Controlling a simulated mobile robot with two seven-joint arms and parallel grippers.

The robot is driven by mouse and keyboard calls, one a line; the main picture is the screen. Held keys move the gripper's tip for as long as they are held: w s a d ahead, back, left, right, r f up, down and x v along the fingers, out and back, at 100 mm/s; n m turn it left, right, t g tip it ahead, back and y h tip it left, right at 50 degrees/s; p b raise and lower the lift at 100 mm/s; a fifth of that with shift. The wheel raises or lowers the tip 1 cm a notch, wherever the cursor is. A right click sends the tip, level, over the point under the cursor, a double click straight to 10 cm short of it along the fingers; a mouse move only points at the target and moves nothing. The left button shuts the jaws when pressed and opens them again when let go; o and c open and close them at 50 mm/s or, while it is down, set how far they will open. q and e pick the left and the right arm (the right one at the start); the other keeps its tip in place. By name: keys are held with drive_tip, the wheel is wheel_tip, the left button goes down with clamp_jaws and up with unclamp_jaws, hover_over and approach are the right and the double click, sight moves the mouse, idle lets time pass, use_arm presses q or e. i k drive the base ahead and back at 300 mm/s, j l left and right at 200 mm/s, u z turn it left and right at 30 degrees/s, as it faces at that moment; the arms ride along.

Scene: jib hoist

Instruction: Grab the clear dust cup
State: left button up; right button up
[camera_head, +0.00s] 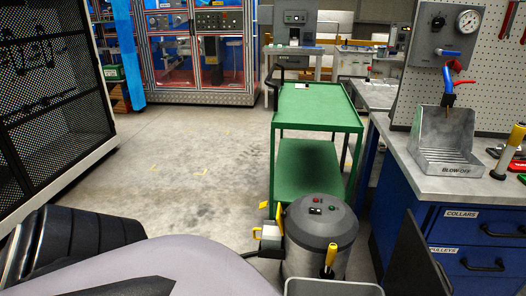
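I cannot make out a clear dust cup for certain. A grey shop vacuum (318,240) with a dark lid stands on the floor at the bottom middle, in front of the green cart. Its lid carries small red and green controls. A small pale box-like part (269,240) with yellow pieces sits at its left side; I cannot tell whether this is the cup. Neither of my grippers shows. Large grey and black shapes at the bottom left, likely parts of my own arm, hide the floor there.
A green two-shelf cart (317,105) stands behind the vacuum. A blue-drawered bench (460,245) with a blow-off tray (447,143) is at the right. A grey bin (333,288) with a yellow-handled tool (329,260) is in front. The floor (190,165) left of the cart is clear.

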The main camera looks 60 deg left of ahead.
sight(271, 237)
drive_tip(key=k+j, duration=0.1)
drive_tip(key=j, duration=0.35)
drive_tip(key=k+j, duration=0.1)
drive_tip(key=j, duration=0.35)
drive_tip(key=k+j, duration=0.15)
drive_tip(key=j, duration=0.3)
drive_tip(key=i+j, duration=0.1)
drive_tip(key=j, duration=0.35)
drive_tip(key=i+j, duration=0.1)
drive_tip(key=j, duration=0.35)
